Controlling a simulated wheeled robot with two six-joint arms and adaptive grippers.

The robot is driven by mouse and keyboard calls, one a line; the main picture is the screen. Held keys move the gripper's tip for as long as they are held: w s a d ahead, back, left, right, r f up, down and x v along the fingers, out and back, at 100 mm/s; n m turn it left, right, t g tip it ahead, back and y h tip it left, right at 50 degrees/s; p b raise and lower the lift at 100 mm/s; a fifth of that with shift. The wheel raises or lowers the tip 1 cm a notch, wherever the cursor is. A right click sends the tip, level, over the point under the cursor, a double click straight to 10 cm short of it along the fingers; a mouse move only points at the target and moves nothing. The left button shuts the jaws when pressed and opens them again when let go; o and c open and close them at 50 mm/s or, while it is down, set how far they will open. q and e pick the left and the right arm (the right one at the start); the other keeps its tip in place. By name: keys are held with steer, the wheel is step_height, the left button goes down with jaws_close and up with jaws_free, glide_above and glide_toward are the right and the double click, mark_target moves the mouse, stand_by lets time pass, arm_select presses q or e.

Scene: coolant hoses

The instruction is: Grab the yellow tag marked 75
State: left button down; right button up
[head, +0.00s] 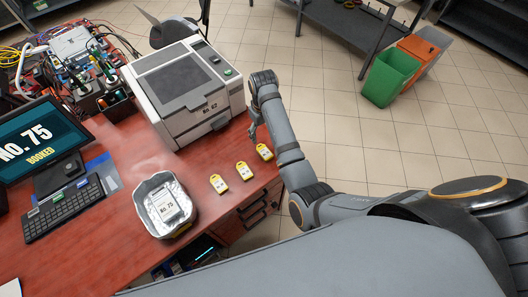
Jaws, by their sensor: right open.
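Each has a pale label, too small for me to read, so I cannot tell which is marked 75. My right gripper (254,134) is open, hanging over the desk's right edge just above and behind the right tag. It appears apart from the tag and holds nothing. My left gripper is not in view.
A bulky grey machine (185,90) stands close left of my gripper. Bare desk lies between tray and tags.

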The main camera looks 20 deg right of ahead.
glide_above(263, 150)
steer(key=f, duration=0.5)
steer(key=shift+w+a, duration=0.1)
steer(key=shift+w, duration=0.2)
steer(key=f, duration=0.1)
steer(key=f+p, duration=0.1)
steer(key=f, duration=0.2)
steer(key=shift+s+f, duration=0.35)
steer(key=shift+w+f, duration=0.1)
steer(key=shift+f, duration=0.1)
steer(key=c, duration=1.1)
steer(key=shift+r+p, duration=0.1)
steer(key=shift+p, duration=0.2)
